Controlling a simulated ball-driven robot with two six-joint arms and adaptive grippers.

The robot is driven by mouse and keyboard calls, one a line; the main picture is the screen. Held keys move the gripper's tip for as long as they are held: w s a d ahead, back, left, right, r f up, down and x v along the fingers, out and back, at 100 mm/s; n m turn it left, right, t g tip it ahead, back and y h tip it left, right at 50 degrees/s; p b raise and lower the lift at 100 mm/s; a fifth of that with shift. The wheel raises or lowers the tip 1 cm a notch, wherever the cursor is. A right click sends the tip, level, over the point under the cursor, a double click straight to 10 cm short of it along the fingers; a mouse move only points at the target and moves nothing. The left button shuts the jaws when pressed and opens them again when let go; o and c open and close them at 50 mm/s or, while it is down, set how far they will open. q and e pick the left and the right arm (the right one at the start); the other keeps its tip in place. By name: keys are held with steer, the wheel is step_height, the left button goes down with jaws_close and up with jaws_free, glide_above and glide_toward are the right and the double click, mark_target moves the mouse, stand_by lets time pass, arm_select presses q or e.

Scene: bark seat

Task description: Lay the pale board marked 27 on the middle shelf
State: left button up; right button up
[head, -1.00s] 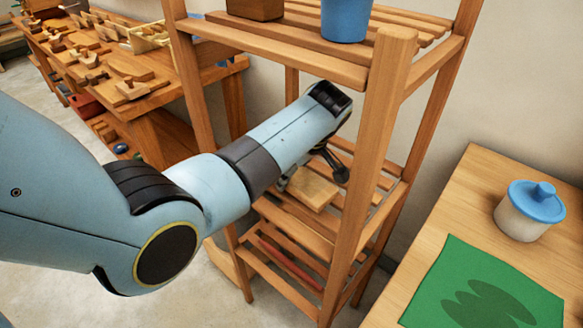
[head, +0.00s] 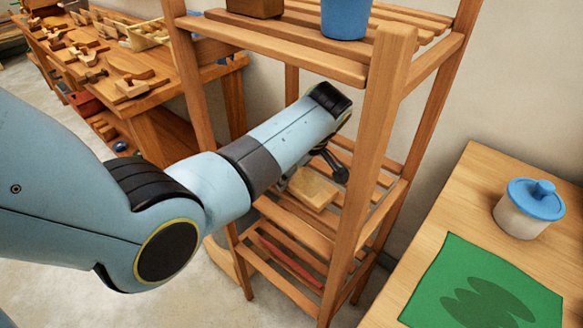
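A small pale board (head: 314,190) is at the middle shelf (head: 290,222) of the wooden rack, below my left forearm. No number can be read on it. My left arm reaches in from the left between the rack's posts. My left gripper (head: 318,172) is mostly hidden behind the forearm; a dark finger part shows just above the board's right side. Whether the fingers touch or grip the board cannot be told, nor whether it rests fully on the slats. My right gripper is not in view.
The rack's front post (head: 362,190) stands just right of my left forearm. The top shelf (head: 290,50) holds a blue pot (head: 346,18) and a brown box (head: 255,8). A red item (head: 290,262) lies on the lower shelf. A side table (head: 440,225) with a lidded jar (head: 527,210) is at right.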

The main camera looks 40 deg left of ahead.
arm_select(q)
steer(key=shift+f, duration=0.2)
stand_by(0.3)
steer(key=o, duration=1.5)
steer(key=shift+o, duration=0.2)
step_height(320, 180, up, 7)
steer(key=p, duration=0.6)
steer(key=shift+f+p, duration=0.1)
steer(key=shift+p, duration=0.3)
steer(key=shift+w, duration=0.1)
